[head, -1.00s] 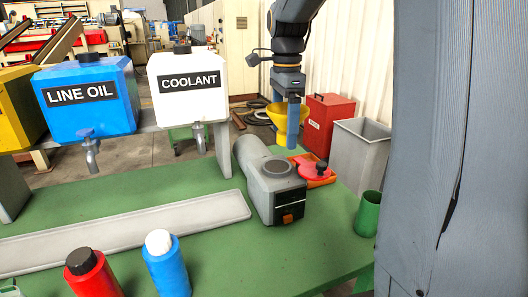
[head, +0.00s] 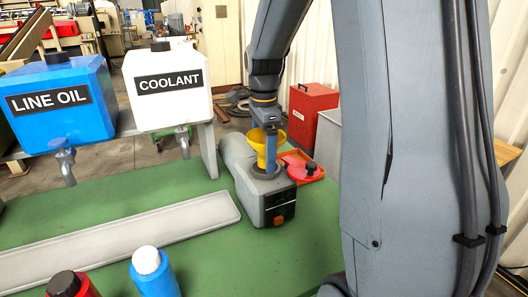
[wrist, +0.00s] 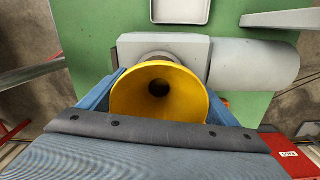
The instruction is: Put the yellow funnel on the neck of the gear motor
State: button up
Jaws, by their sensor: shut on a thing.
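The yellow funnel (head: 262,150) is upright over the round neck (head: 265,171) of the grey gear motor (head: 256,190) on the green table. My gripper (head: 271,150) is shut on the funnel, with one blue finger in front of it in the head view. In the wrist view the funnel (wrist: 158,92) shows from above between the blue fingers, with its dark hole in the middle. The gear motor (wrist: 190,50) lies beyond it there. The funnel's lower end meets the neck in the head picture; I cannot tell whether it is seated.
The long grey channel (head: 120,241) lies to the left. Line oil (head: 68,105) and coolant (head: 168,90) tanks stand behind. A red box (head: 312,117) is at the back right.

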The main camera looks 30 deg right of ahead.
jog(key=shift+f, duration=0.3)
jog(key=shift+f, duration=0.1)
jog(key=o, duration=1)
notch_tip(320, 180, up, 12)
jog(key=b, duration=0.3)
